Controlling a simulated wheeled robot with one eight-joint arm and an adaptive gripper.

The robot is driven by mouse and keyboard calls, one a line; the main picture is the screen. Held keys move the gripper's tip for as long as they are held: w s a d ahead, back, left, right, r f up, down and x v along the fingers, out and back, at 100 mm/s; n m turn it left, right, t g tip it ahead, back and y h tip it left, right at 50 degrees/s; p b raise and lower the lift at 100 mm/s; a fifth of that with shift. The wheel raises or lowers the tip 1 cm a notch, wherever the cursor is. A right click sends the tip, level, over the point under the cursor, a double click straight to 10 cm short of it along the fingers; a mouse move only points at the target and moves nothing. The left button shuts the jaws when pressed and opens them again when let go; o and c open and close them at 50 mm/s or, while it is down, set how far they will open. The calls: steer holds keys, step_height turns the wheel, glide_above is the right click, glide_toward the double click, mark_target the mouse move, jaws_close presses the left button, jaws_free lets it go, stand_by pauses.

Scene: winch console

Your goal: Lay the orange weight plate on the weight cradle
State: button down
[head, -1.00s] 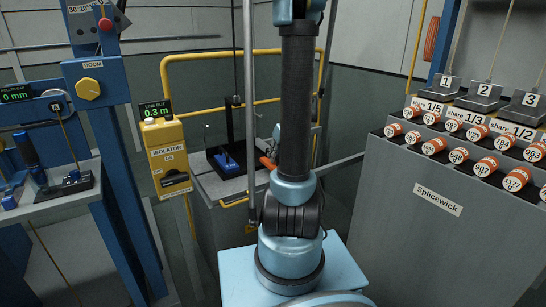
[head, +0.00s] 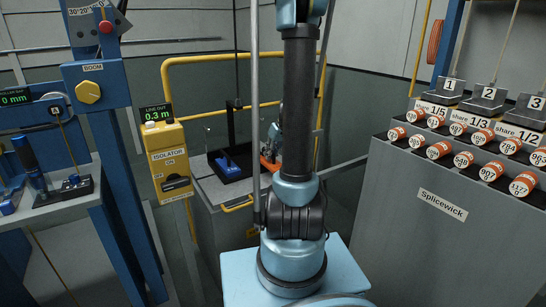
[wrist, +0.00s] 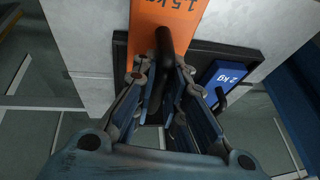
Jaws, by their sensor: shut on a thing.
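The orange weight plate (wrist: 163,22), marked 1.5 kg, is at the top of the wrist view. Its dark handle stands between the fingers of my gripper (wrist: 165,75), which is shut on it. Below and beside the plate is a black flat base (wrist: 205,60), which looks like the weight cradle. A blue 2 kg weight (wrist: 228,75) sits on its right part. I cannot tell whether the orange plate touches the base. In the head view the orange plate (head: 267,162) shows right of the blue weight (head: 228,163), partly hidden by my arm.
A grey bench (head: 212,190) carries the black base and an upright post. A yellow rail (head: 200,58) runs behind it, and a yellow isolator box (head: 168,160) stands left. On the right, the grey Splicewick console (head: 410,225) holds several orange-and-white cylinders and dark numbered blocks.

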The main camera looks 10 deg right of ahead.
steer(key=shift+w+a, duration=0.7)
steer(key=shift+w, duration=1.45)
steer(key=shift+w+a, duration=0.75)
steer(key=shift+w, duration=1.4)
steer(key=shift+w+a, duration=0.7)
steer(key=shift+w, duration=1.6)
steer(key=shift+f, duration=1.05)
steer(key=shift+f, duration=0.8)
steer(key=c, duration=1.5)
jaws_free()
steer(key=shift+c, duration=0.2)
